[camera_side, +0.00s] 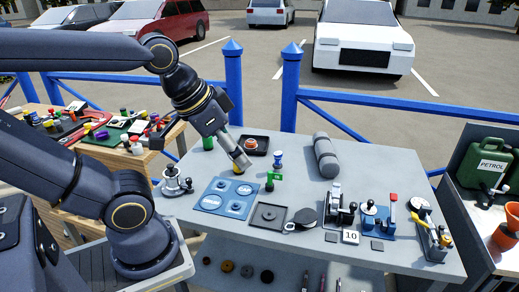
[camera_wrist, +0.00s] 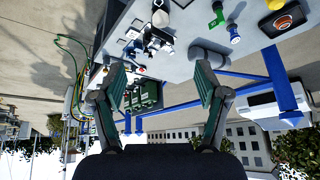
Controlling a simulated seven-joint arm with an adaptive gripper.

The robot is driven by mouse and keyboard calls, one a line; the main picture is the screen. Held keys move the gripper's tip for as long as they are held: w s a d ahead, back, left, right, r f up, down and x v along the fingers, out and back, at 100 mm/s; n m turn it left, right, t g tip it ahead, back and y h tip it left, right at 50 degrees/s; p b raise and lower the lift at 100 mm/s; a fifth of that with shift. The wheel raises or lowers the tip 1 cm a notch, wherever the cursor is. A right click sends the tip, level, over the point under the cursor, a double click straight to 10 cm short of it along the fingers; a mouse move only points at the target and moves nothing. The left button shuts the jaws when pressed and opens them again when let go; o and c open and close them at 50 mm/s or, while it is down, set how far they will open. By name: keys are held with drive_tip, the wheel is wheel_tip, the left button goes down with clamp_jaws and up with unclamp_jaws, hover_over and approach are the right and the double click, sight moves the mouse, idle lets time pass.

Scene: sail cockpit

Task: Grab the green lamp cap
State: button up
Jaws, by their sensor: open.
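Two green pieces show in the side view, and I cannot tell for certain which is the lamp cap. One is a small green piece (camera_side: 270,186) with a green label (camera_side: 277,177), near the table's middle. The other is a green cylinder (camera_side: 208,143) at the back left, beside my arm.
A blue-topped post (camera_side: 278,157) stands behind the labelled green piece. A blue plate (camera_side: 228,197) and dark square tray (camera_side: 268,216) lie in front. A black tray (camera_side: 257,139) and grey roll (camera_side: 325,155) are behind. Levered devices (camera_side: 375,216) crowd the right.

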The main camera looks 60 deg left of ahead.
drive_tip(key=w+a+r+m+t, duration=0.2)
drive_tip(key=w+m+t, duration=0.1)
drive_tip(key=w, duration=0.2)
drive_tip(key=w+a+r+m+t, duration=0.2)
drive_tip(key=w+r+m, duration=0.1)
drive_tip(key=w, duration=0.2)
drive_tip(key=w+a+f+m+y, duration=0.2)
drive_tip(key=w+a+f+y, duration=0.15)
drive_tip(key=a, duration=0.35)
drive_tip(key=w+a+f+m+y, duration=0.2)
drive_tip(key=w+a+f, duration=0.25)
drive_tip(key=a, duration=0.25)
drive_tip(key=s+a+f+m+g+y, duration=0.1)
drive_tip(key=s+a+f+m+y, duration=0.15)
drive_tip(key=a+f, duration=0.35)
drive_tip(key=s+a+f+m+g+y, duration=0.15)
drive_tip(key=a+f+m, duration=0.25)
drive_tip(key=a, duration=0.4)
drive_tip(key=s+a+f+m+g+y, duration=0.25)
drive_tip(key=s+a+f+m, duration=0.45)
drive_tip(key=s, duration=0.4)
drive_tip(key=shift+n, duration=0.45)
drive_tip(key=x, duration=1.1)
drive_tip(key=shift+w+a+f, duration=0.1)
drive_tip(key=shift+w+f, duration=0.15)
drive_tip(key=shift+f, duration=0.2)
drive_tip(key=x, duration=0.5)
drive_tip(key=shift+w+a+f, duration=0.15)
drive_tip(key=shift+w, duration=0.25)
